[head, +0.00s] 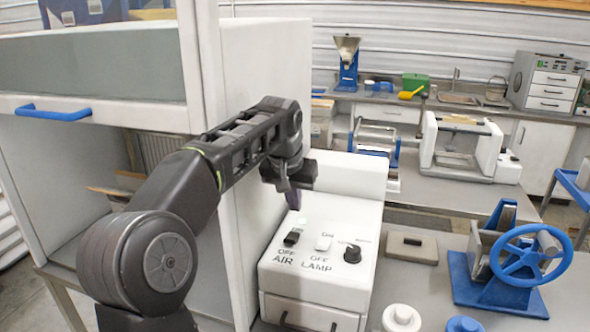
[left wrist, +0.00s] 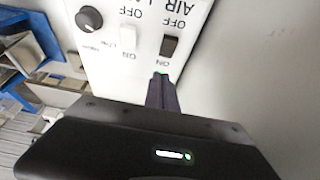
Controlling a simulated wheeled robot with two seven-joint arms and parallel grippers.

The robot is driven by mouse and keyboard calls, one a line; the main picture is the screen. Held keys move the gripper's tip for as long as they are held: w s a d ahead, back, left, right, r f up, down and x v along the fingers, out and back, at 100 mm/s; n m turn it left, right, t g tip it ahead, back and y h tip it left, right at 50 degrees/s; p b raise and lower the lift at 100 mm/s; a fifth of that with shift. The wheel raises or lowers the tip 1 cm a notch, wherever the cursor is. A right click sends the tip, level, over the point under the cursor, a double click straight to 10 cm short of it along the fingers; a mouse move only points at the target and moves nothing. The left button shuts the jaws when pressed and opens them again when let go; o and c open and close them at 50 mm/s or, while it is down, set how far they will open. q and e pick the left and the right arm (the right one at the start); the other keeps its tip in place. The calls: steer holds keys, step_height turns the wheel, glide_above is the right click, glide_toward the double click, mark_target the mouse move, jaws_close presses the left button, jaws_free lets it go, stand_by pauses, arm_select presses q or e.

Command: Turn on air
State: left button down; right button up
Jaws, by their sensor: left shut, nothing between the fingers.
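The white control box (head: 320,262) has a dark AIR switch (head: 291,238), with OFF lettered on its near side. The AIR switch also shows in the left wrist view (left wrist: 170,45), between the OFF and ON labels. Which way it is tipped I cannot tell. My left gripper (head: 293,200) is shut and empty, pointing down over the box behind the AIR switch. In the left wrist view its fingertips (left wrist: 160,76) are by the ON label, just short of the switch; contact is unclear. My right gripper is not in view.
A white LAMP switch (head: 323,243) and a black knob (head: 352,253) sit beside the AIR switch. A white cabinet wall (head: 250,130) rises close on the left. A blue handwheel device (head: 520,258) and a grey-brown block (head: 411,247) stand to the right.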

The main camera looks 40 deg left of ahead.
arm_select(q)
step_height(320, 180, up, 7)
steer(key=p, duration=0.1)
steer(key=shift+f, duration=0.1)
stand_by(0.6)
